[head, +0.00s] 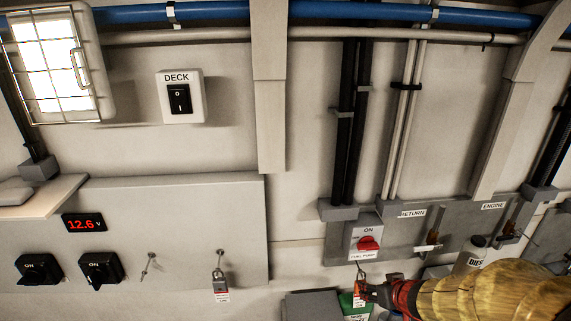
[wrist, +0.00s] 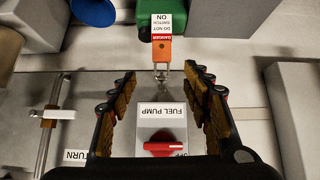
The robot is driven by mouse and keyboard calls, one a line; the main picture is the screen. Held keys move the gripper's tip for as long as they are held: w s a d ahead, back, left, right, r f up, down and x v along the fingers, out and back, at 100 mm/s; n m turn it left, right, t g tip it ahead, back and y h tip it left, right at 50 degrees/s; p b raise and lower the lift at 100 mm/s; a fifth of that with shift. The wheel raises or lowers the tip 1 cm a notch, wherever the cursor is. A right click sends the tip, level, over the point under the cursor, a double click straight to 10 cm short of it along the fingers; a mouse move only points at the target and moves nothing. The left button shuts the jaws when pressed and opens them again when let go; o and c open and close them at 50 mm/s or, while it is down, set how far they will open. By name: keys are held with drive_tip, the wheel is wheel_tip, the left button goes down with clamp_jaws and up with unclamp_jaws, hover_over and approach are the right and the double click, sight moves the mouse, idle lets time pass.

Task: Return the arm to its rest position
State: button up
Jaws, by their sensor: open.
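My gripper (head: 384,292) is at the lower right of the head view, at the end of my yellow-sleeved arm. In the wrist view its two fingers (wrist: 160,80) stand wide apart with nothing gripped. Between and beyond them are the fuel pump switch box (wrist: 163,122) and its red knob (wrist: 165,149). An orange padlock (wrist: 163,50) with a danger label hangs by its shackle at the box's edge, apart from both fingers. In the head view the box (head: 351,238) is just above my gripper; the padlock is partly hidden there.
A green box (wrist: 145,20) lies beyond the padlock. Open space lies in front of the upper wall.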

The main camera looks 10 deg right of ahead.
drive_tip(key=s+d+m+g+h+b, duration=0.1)
drive_tip(key=s+d+g+h, duration=0.3)
drive_tip(key=s+d, duration=0.5)
drive_tip(key=s+a+r+y+b, duration=0.2)
drive_tip(key=s+a, duration=0.4)
drive_tip(key=a, duration=0.4)
drive_tip(key=s+a+r+t+y+b, duration=0.1)
drive_tip(key=s+a+r+y+b, duration=0.1)
drive_tip(key=s+a+r+b, duration=0.2)
drive_tip(key=s+a+b, duration=0.1)
drive_tip(key=s+a, duration=0.2)
drive_tip(key=a, duration=0.4)
drive_tip(key=shift+s+a+r+n+b, duration=0.2)
drive_tip(key=shift+r+n+b, duration=0.1)
drive_tip(key=shift+b, duration=0.1)
drive_tip(key=shift+c, duration=0.8)
